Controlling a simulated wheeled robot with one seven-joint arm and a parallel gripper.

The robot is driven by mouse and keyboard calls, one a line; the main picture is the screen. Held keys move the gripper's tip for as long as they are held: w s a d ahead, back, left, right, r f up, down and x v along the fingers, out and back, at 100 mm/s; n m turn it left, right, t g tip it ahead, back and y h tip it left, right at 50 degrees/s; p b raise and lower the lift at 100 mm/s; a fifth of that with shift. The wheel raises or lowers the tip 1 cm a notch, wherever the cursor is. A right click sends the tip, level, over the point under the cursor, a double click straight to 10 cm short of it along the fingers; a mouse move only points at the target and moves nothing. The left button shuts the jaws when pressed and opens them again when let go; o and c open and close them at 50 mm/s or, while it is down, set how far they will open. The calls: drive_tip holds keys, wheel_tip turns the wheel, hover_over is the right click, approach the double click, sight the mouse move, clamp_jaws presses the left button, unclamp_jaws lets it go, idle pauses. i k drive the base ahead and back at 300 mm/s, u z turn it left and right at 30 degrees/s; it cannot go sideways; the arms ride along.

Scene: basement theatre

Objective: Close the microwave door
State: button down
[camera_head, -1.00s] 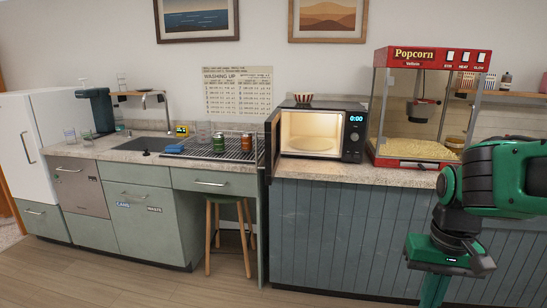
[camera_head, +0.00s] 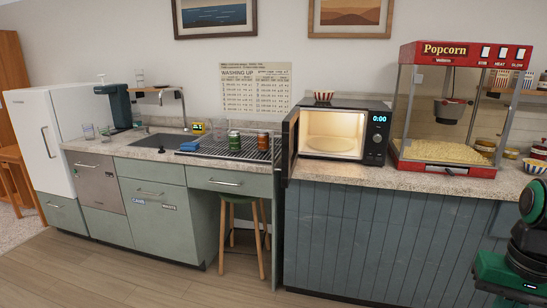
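The microwave (camera_head: 375,140) stands on the counter in the middle of the head view, lit inside, with a round plate in it and a clock reading 0:00. Its door (camera_head: 290,140) is open, swung out on the left side and seen nearly edge-on. My arm shows only in part at the lower right edge, in green and black, well to the right of the microwave. My gripper's fingers are not in the picture.
A dish rack (camera_head: 225,146) with cans lies left of the door. A stool (camera_head: 243,215) stands under the left counter. The floor (camera_head: 140,270) in front is clear.

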sight(289, 125)
drive_tip(key=i, duration=0.95)
drive_tip(key=u, duration=0.05)
